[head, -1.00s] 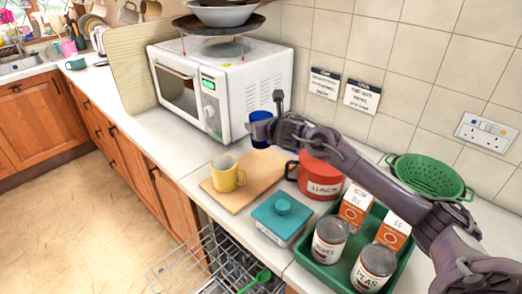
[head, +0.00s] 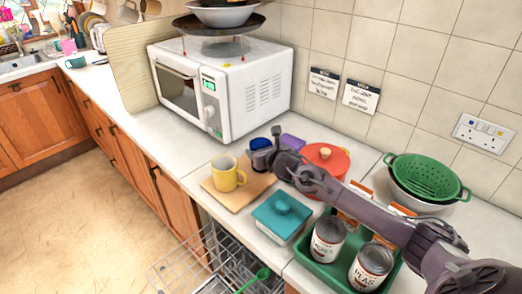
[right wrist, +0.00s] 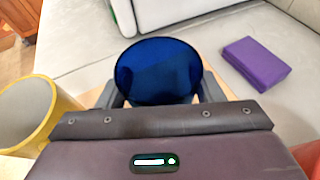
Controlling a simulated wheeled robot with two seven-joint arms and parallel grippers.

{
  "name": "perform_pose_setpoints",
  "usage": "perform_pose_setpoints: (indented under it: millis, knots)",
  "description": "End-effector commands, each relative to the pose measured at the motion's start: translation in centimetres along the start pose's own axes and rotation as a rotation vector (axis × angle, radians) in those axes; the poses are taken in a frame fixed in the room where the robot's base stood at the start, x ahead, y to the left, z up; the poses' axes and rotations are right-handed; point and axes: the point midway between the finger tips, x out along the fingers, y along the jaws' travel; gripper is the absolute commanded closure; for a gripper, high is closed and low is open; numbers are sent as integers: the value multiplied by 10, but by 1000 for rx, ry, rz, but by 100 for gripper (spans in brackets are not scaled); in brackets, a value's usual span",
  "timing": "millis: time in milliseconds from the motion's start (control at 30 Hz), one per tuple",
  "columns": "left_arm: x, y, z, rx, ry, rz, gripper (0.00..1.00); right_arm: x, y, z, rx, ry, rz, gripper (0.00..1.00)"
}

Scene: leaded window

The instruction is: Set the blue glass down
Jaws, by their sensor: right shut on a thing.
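The blue glass (head: 260,143) shows in the head view near the back of the wooden board, partly hidden by my right gripper (head: 265,158). In the right wrist view the glass (right wrist: 158,71) is seen from above as a dark blue round, with a finger of my right gripper (right wrist: 160,95) on each side. The gripper is shut on it. The glass looks upright and low over the wooden board (head: 219,197); I cannot tell whether its base touches. My left gripper is not in view.
A yellow mug (head: 227,173) stands on the board, close left of the glass. A purple block (head: 292,142) lies behind right. A red pot (head: 326,158), teal-lidded box (head: 281,216) and green tray (head: 322,268) crowd the right. The microwave (head: 222,90) stands behind left.

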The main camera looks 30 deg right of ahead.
Motion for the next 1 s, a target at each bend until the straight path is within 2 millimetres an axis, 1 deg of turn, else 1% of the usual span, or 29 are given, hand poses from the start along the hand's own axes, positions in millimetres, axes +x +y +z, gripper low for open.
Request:
perform_pose_setpoints:
  millis: [67,100,233,267,500,633,667,767,867,1000]
  knots:
    - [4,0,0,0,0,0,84,2,0,-3,0,-2,0,73]
    - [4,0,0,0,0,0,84,1,0,-3,-1,0,0,37]
    - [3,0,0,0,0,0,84,1,0,-2,0,1,0,20]
    - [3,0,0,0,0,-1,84,1,0,-2,0,1,0,18]
    - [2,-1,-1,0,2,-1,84,1,0,-2,0,1,0,18]
    - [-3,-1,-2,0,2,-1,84,-2,0,3,0,1,0,18]
    - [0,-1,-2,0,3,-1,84,-4,-1,0,-1,1,-1,18]
    - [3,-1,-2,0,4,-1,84,-15,-2,-1,-3,0,-1,18]
    - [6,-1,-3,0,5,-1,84,-33,0,-2,-6,2,1,18]
    - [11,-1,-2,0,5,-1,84,-61,-1,-2,-7,2,0,18]
